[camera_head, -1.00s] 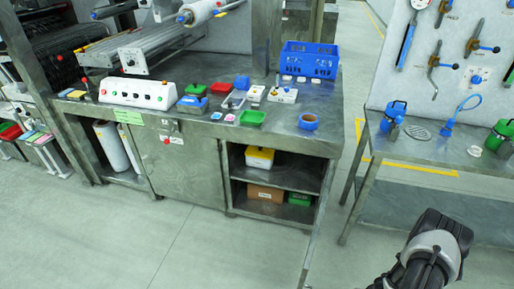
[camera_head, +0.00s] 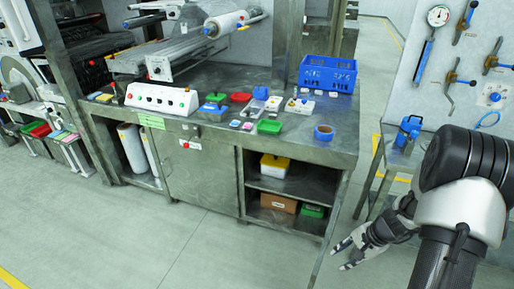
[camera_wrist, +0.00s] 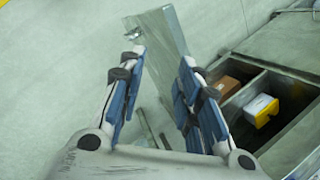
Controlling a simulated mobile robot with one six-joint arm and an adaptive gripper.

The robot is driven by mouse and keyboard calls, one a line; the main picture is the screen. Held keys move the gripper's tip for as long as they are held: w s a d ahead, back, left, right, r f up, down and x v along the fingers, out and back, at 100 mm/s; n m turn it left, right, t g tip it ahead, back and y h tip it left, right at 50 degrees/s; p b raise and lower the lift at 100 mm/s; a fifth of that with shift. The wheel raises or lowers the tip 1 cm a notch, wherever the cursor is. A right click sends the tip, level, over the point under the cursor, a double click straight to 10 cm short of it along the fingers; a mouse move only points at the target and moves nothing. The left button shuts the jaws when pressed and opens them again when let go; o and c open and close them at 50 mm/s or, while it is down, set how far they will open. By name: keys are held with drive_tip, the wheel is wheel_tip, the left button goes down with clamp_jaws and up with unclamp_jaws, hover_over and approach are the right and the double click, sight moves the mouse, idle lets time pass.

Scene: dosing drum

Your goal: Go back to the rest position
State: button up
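My gripper (camera_head: 350,255) hangs at the lower right in the head view, in front of the right end of the steel workbench (camera_head: 215,185) and apart from it. In the wrist view my gripper (camera_wrist: 157,95) points down toward the floor, its two blue-padded fingers spread with a clear gap. Nothing is held between them. The fingers hide part of the floor and bench.
The floor in front is clear.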

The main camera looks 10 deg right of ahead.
drive_tip(key=s+a+r+n, duration=0.1)
drive_tip(key=a+r+n, duration=0.1)
drive_tip(key=a+r, duration=0.35)
drive_tip(key=s+a+r+n+h, duration=0.1)
drive_tip(key=a+r+n, duration=0.2)
drive_tip(key=r, duration=0.6)
drive_tip(key=s+a+r+n, duration=0.1)
drive_tip(key=a+r+n, duration=0.1)
drive_tip(key=a+r, duration=0.35)
drive_tip(key=s+a+r+n+t+h, duration=0.1)
drive_tip(key=s+a+r+n, duration=0.1)
drive_tip(key=s+r, duration=0.3)
drive_tip(key=s+a+r+n+t+h, duration=0.1)
drive_tip(key=s+a+r+n, duration=0.2)
drive_tip(key=s, duration=0.8)
wheel_tip(320, 180, up, 3)
drive_tip(key=shift+a+f+n, duration=0.1)
drive_tip(key=shift+a+n, duration=0.05)
drive_tip(key=shift+n, duration=0.85)
